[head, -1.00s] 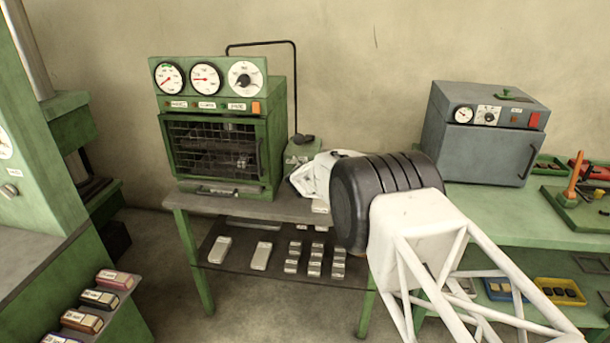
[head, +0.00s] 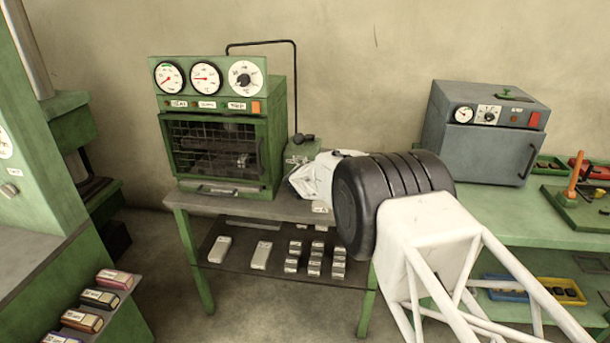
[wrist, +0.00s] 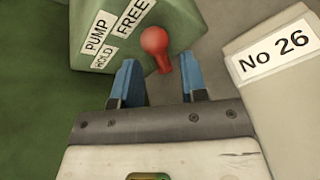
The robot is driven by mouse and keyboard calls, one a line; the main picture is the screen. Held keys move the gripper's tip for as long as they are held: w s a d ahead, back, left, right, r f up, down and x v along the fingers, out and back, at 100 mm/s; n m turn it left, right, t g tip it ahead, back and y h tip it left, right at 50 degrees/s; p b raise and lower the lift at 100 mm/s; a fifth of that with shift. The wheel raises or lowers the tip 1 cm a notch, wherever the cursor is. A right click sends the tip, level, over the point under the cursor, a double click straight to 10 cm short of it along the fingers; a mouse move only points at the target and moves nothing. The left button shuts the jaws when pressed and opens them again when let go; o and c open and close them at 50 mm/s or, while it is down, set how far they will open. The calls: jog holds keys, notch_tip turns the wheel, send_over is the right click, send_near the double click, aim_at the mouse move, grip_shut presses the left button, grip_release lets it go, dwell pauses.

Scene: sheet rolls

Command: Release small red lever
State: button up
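The small red lever (wrist: 156,47) shows in the wrist view, with a round red knob on a short stem. It stands at the corner of a green box labelled PUMP, HOLD and FREE. My gripper (wrist: 160,80) is open, with its two blue fingers apart below the knob in the picture. The stem's lower end points into the gap between the fingers, nearer the right one; I cannot tell whether they touch. In the head view the green box (head: 300,151) stands beside the oven, and my arm hides the gripper's fingertips and the lever.
A green oven (head: 217,150) with dials stands left of the box on a grey table (head: 190,203). A pale block labelled No 26 (wrist: 270,65) lies close to the right finger. A grey oven (head: 482,140) stands on the green bench at right.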

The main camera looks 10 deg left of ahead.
jog(key=shift+v, duration=2.7)
jog(key=s+d+r+n+g+y, duration=0.1)
jog(key=s+d+r+n+g, duration=0.1)
jog(key=s+d+r+n, duration=0.6)
jog(key=s+d+r+n+g+y, duration=0.1)
jog(key=s+d+r+n, duration=0.35)
jog(key=r+n, duration=0.65)
jog(key=s+d+r+n+g, duration=0.1)
jog(key=s+d+r+n, duration=0.35)
jog(key=s, duration=0.45)
jog(key=s+d+r+n+g, duration=0.2)
jog(key=s+d+r+n, duration=0.25)
jog(key=s, duration=0.35)
jog(key=s+d+f+n+g+h, duration=0.1)
jog(key=s+d+n, duration=0.3)
jog(key=s, duration=0.7)
jog(key=s+d+f+n+g+h, duration=0.1)
jog(key=s+d+n, duration=0.4)
jog(key=s, duration=0.7)
jog(key=s+d+f+n+g+h, duration=0.1)
jog(key=s+d+n, duration=0.4)
jog(key=s, duration=0.7)
jog(key=shift+f+n+g, duration=0.4)
jog(key=shift+f+g, duration=0.3)
jog(key=shift+g, duration=0.1)
